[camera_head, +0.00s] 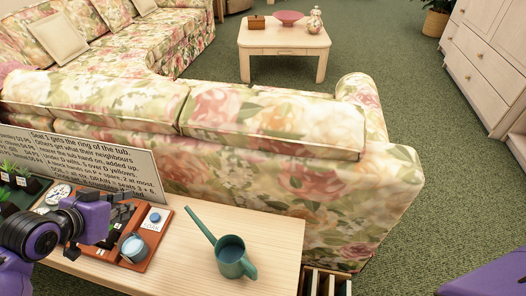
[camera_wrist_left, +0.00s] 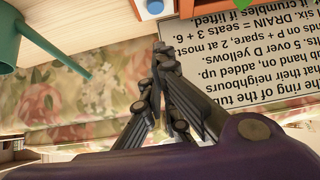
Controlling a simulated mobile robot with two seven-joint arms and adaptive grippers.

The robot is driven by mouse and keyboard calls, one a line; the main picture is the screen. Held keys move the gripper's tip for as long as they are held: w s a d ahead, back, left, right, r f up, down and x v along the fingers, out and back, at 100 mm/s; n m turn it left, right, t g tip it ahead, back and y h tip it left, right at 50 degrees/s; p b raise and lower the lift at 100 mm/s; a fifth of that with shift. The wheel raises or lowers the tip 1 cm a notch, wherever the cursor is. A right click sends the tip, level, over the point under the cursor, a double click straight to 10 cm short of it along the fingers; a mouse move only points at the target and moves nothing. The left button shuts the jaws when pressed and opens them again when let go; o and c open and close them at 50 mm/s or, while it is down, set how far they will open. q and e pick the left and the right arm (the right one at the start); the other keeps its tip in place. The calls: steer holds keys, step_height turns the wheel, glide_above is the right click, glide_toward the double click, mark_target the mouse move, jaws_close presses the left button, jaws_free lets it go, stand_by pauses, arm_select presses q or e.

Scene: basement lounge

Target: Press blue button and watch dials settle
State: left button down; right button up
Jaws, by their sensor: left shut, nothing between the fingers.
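A blue button (camera_head: 155,217) sits on a white plate at the right end of a reddish-brown wooden board (camera_head: 160,241) on the light wooden table. It also shows at the top of the left wrist view (camera_wrist_left: 155,7). A round white dial (camera_head: 59,192) stands at the board's far left; other dials are hidden or not clear. My left gripper (camera_head: 122,214) is over the board, just left of the button, apart from it in the picture. In the left wrist view its fingers (camera_wrist_left: 160,48) are together and empty. My right gripper is out of view.
A teal watering can (camera_head: 232,262) stands right of the board. A printed sign (camera_head: 90,165) stands behind the board. Small potted plants (camera_head: 22,180) are at the left. A floral sofa (camera_head: 285,165) stands behind the table. The tabletop right of the can is clear.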

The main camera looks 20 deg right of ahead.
arm_select(q)
steer(key=shift+s+a, duration=0.1)
steer(key=shift+a, duration=0.05)
steer(key=b, duration=0.2)
glide_above(157, 216)
step_height(157, 216, down, 7)
steer(key=shift+s+a, duration=0.1)
step_height(157, 216, down, 3)
steer(key=shift+r, duration=0.1)
steer(key=shift+f, duration=0.7)
